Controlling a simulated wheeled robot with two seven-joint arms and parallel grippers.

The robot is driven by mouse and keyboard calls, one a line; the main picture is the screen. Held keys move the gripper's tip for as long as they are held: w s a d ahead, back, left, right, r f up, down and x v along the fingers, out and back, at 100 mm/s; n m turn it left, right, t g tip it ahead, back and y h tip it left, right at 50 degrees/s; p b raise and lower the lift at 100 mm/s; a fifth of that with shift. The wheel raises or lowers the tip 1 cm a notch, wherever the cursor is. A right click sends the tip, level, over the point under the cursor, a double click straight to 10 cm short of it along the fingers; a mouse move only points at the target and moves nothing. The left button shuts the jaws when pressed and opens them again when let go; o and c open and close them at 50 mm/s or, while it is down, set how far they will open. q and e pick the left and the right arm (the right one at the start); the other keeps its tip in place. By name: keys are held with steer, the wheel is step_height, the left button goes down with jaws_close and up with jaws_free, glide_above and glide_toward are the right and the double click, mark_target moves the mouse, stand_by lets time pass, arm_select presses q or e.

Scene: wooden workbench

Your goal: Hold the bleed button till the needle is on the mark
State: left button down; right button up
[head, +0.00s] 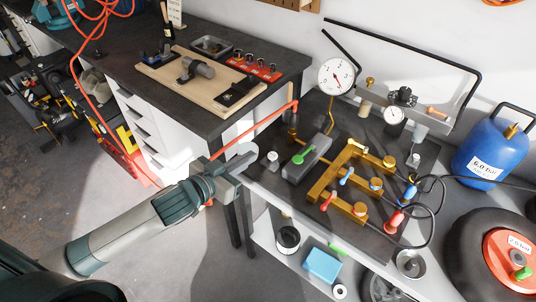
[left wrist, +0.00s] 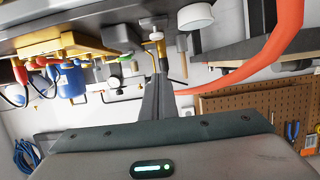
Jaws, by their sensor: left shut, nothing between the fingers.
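A large round white gauge (head: 336,76) with a dark needle and a red mark stands at the back of the metal bench; the exact needle reading is too small to tell. A smaller gauge (head: 395,115) is to its right. A brass manifold (head: 335,190) with coloured levers lies in front. A pale round knob (head: 272,156) stands near the bench's left edge; I cannot tell whether it is the bleed button. My left gripper (head: 243,162) is shut and empty, just left of this knob. Its fingers (left wrist: 157,98) also show in the left wrist view. My right gripper is out of view.
An orange hose (head: 250,128) runs close behind my left gripper. A grey block with a green lever (head: 300,156) sits right of the knob. A dark workbench (head: 125,68) is behind.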

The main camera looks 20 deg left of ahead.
arm_select(q)
steer(key=p, duration=0.3)
glide_above(273, 156)
steer(key=s, duration=0.2)
steer(key=shift+w+a+f, duration=0.1)
steer(key=shift+a+f, duration=0.1)
steer(key=shift+f, duration=0.4)
steer(key=shift+w+a+f, duration=0.1)
steer(key=shift+a+f, duration=0.1)
steer(key=shift+f, duration=0.4)
step_height(273, 156, down, 3)
steer(key=shift+s+r+p, duration=0.15)
steer(key=shift+p, duration=0.15)
steer(key=shift+a+f, duration=0.1)
steer(key=shift+f, duration=0.75)
